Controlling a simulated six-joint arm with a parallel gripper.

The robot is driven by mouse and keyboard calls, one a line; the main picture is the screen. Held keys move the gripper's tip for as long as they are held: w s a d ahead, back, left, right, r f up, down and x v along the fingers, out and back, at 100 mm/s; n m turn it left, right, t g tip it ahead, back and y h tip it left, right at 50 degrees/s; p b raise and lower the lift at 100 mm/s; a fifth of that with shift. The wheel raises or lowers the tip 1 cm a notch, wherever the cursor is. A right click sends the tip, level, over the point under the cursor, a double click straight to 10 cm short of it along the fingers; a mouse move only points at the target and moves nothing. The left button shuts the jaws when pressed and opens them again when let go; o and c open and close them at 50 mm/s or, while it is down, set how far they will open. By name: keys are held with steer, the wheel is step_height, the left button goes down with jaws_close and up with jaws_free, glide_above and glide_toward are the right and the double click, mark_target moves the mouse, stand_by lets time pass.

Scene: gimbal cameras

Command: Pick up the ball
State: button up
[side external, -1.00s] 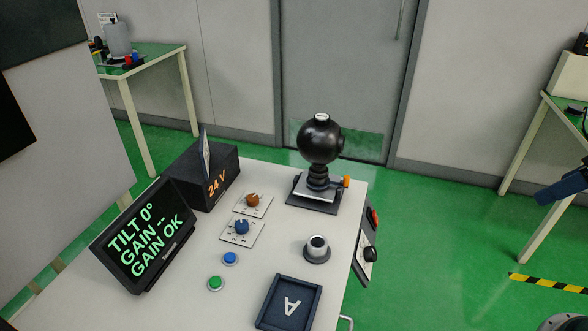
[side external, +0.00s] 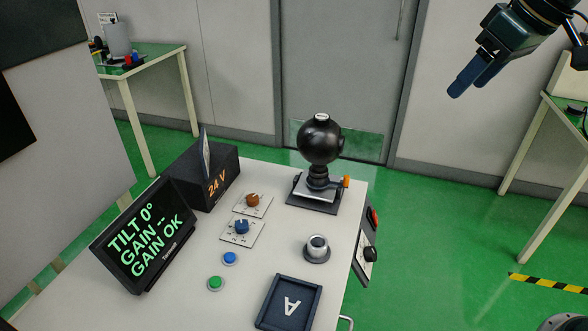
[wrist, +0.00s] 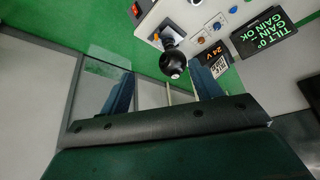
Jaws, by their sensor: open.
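The black ball (side external: 320,140) is a round camera-like body with a white-topped knob. It sits on a ribbed black neck over a metal plate with an orange knob, on a dark base (side external: 313,197) at the table's far right corner. My gripper (side external: 466,82) is high at the upper right in the side view, apart from the ball, with nothing between its blue fingers. In the wrist view the ball (wrist: 173,63) shows between and beyond the two fingers (wrist: 165,90), which stand apart.
Switches line the table's right edge.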

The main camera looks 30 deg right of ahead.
steer(key=w+a+n, duration=0.1)
steer(key=w+a, duration=0.1)
steer(key=w, duration=1.2)
steer(key=n+g, duration=0.1)
steer(key=n, duration=0.1)
glide_toward(322, 116)
steer(key=shift+w+f+y, duration=0.2)
steer(key=shift+w+f, duration=0.05)
steer(key=shift+f, duration=0.4)
steer(key=shift+w+f+y, duration=0.2)
steer(key=shift+w+f, duration=0.1)
steer(key=shift+f, duration=0.4)
steer(key=shift+x, duration=2.6)
steer(key=shift+s+d, duration=0.1)
steer(key=shift+s, duration=0.05)
jaws_close()
